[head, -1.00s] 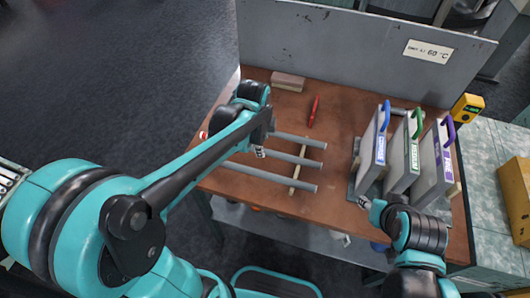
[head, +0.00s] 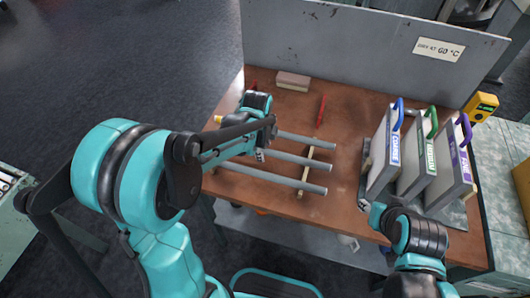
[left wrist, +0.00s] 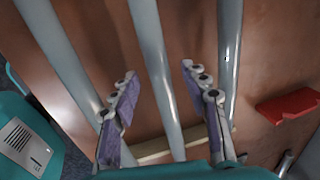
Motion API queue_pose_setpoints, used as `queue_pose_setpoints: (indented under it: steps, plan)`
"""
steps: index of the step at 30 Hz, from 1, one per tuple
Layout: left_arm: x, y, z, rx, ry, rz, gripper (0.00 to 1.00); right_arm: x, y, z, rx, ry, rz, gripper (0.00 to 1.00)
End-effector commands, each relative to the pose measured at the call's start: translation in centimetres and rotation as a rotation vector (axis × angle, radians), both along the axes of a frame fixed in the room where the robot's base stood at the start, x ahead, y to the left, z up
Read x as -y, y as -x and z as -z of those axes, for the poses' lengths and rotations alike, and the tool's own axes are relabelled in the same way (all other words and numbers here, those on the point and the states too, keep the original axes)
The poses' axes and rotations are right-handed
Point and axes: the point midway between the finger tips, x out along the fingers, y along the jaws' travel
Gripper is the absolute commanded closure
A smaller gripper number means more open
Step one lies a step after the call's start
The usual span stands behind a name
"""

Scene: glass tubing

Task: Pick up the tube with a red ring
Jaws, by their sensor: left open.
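Three grey tubes lie side by side on the brown table: a far one (head: 306,140), a middle one (head: 292,159) and a near one (head: 285,178). No red ring shows clearly on any of them; my left arm hides their left parts. My left gripper (head: 264,145) is over the tubes. In the left wrist view it is open (left wrist: 158,76), its fingers on either side of the middle tube (left wrist: 160,95), with nothing gripped. My right gripper (head: 368,208) is at the table's front right, and its jaws are too small to read.
A pale wooden strip (head: 308,167) runs across under the tubes. A red object (head: 321,110) and a tan block (head: 293,80) lie behind. Upright panels with blue (head: 397,113), green and purple handles stand right. A grey wall (head: 350,50) closes the back.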

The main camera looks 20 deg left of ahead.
Motion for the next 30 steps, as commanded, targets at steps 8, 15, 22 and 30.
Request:
queue_pose_setpoints:
  steps: [8,15,22,30]
  plan:
    - [0.0,0.0,-0.1,0.000,0.000,0.000,1.00,0.0,0.0,0.0,0.000,0.000,0.000,0.60]
    - [0.0,0.0,-0.1,0.000,0.000,-0.001,1.00,0.0,0.0,0.0,0.000,0.000,0.000,0.60]
    - [0.0,0.1,-2.4,0.000,0.000,-0.001,1.00,0.0,0.0,-1.2,0.000,0.000,0.000,0.60]
    - [0.0,0.1,-8.0,0.000,0.000,-0.001,1.00,0.0,0.0,-3.4,0.000,0.000,0.000,0.60]
